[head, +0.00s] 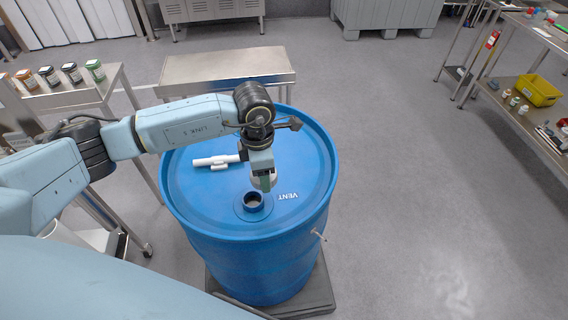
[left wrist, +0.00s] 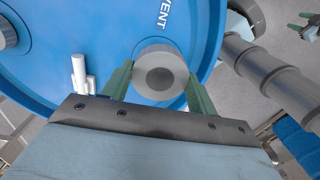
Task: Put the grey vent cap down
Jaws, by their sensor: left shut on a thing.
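My left gripper (head: 265,184) hangs over the top of a blue drum (head: 310,160), close to the raised vent opening (head: 253,201) beside the printed word VENT. In the left wrist view the green fingers of this gripper (left wrist: 160,88) are shut on the round grey vent cap (left wrist: 160,68). In the head view the cap (head: 262,180) shows only in part between the fingers. The cap seems to be above the opening, apart from it; the wrist view hides the opening. Small green fingers, apparently my right gripper (left wrist: 304,24), show at the wrist view's top right corner.
A white fitting (head: 215,161) lies on the drum top, left of the gripper. A steel table (head: 228,66) stands behind the drum. A bench with jars (head: 70,98) is at left, and shelving with a yellow bin (head: 538,90) at right. The floor right of the drum is clear.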

